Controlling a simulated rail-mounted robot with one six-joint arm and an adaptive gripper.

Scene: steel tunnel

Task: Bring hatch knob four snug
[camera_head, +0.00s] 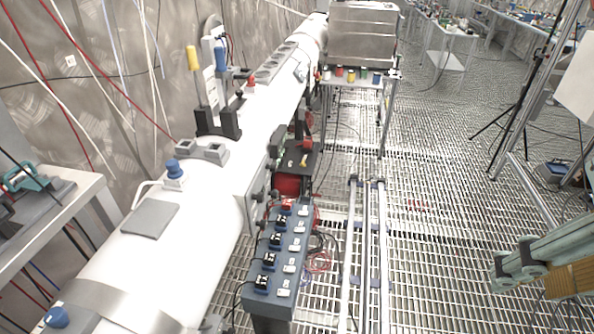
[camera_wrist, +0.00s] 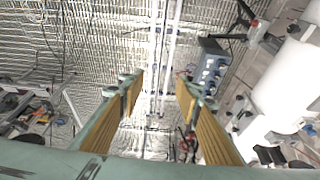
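A light grey hatch plate (camera_head: 258,195) sits on the side of the big white pipe (camera_head: 190,250), with small dark knobs around its edge. The knobs are too small to read any number, so I cannot tell which is four. In the wrist view the pipe (camera_wrist: 288,82) is at the right, with small dark knobs (camera_wrist: 236,128) beside it. My gripper (camera_head: 515,266) is at the lower right of the head view, well away from the pipe. In the wrist view its two green fingers with yellow ribbed pads (camera_wrist: 158,85) stand wide apart with nothing between them.
A blue socket box (camera_head: 277,262) with black plugs stands beside the pipe, cables trailing from it. Floor rails (camera_head: 366,255) run between the box and my gripper. A small table (camera_head: 352,83) with coloured items stands farther back. A tripod (camera_head: 520,110) stands at right. Grating floor is mostly open.

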